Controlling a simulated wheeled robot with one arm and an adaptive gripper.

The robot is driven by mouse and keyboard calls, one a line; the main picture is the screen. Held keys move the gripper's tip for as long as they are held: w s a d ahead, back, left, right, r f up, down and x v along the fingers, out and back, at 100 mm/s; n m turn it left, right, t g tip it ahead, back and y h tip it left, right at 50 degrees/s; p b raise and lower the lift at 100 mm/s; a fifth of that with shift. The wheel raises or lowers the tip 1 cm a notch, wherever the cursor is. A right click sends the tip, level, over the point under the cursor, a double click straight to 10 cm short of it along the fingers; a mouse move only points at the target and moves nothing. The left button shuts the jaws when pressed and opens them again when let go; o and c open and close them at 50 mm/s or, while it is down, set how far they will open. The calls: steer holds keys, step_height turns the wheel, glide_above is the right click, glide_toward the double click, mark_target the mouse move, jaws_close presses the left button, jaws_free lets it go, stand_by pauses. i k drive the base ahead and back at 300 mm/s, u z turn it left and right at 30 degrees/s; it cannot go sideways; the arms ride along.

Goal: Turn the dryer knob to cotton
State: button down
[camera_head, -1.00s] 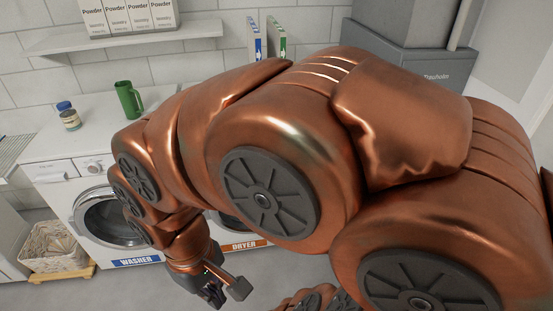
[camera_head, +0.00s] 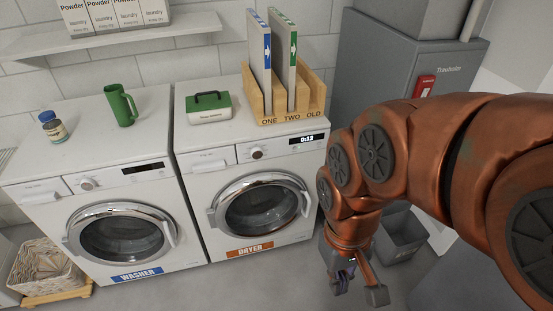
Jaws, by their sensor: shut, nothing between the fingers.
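The dryer (camera_head: 190,173) is the right one of two white front-loaders, with an orange "DRYER" label below its round door. Its knob (camera_head: 257,153) is a small round dial on the front panel, left of a lit display (camera_head: 307,138) that seems to read 0:12. The knob's pointer setting is too small to read. My gripper (camera_head: 358,292) is shut and empty, pointing down, low and to the right of the dryer's door. It is well apart from the knob, which is in clear view.
The washer (camera_head: 187,240) stands left of the dryer, with a green mug (camera_head: 121,105) and a small jar (camera_head: 53,128) on top. A green-and-white box (camera_head: 209,108) and a wooden rack (camera_head: 316,95) stand on the dryer. A grey cabinet (camera_head: 380,60) and grey bin (camera_head: 402,240) are at right.

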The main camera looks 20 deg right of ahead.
mark_target(257, 153)
steer(key=u, duration=0.4)
steer(key=k, duration=0.55)
steer(key=u, duration=1.2)
steer(key=i, duration=1.25)
steer(key=z, duration=0.95)
